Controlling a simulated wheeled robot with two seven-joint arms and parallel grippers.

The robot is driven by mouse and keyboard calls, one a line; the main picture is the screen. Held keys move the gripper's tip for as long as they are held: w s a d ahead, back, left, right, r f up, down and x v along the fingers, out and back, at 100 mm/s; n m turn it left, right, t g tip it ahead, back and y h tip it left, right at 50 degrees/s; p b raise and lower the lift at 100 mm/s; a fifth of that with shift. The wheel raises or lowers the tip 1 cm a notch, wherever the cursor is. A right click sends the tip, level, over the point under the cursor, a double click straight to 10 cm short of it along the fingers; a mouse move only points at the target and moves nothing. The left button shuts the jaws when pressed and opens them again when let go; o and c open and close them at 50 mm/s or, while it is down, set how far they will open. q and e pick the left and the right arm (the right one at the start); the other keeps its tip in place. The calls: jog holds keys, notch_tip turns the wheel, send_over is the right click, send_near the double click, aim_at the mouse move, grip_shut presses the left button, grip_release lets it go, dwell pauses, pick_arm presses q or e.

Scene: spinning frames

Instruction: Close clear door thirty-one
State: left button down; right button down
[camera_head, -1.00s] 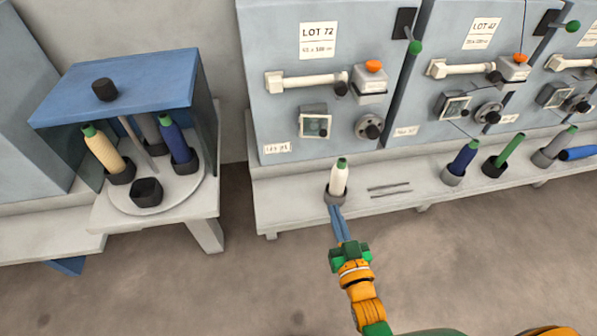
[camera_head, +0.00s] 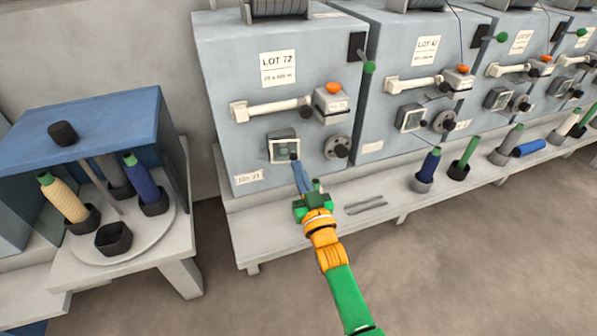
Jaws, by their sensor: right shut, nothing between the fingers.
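The small clear door (camera_head: 283,149) is a square, pale-framed window low on the front of the grey LOT 72 machine (camera_head: 230,100). A label that seems to end in 31 (camera_head: 248,178) sits below it, to the left. A dark knob shows at the door's right edge. My right gripper (camera_head: 298,164) is shut and empty, its blue fingers pointing up at the door's lower right corner by the knob. I cannot tell whether they touch it, or how far the door stands open. My left gripper is out of view.
A bobbin with a green top (camera_head: 317,185) is mostly hidden behind my right gripper. A blue-roofed bobbin stand (camera_head: 85,125) is at left.

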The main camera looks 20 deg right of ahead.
jog(key=shift+w+d, duration=0.1)
jog(key=shift+w, duration=0.1)
jog(key=shift+w+d+r, duration=0.15)
jog(key=shift+w+d, duration=0.5)
jog(key=shift+d, duration=0.2)
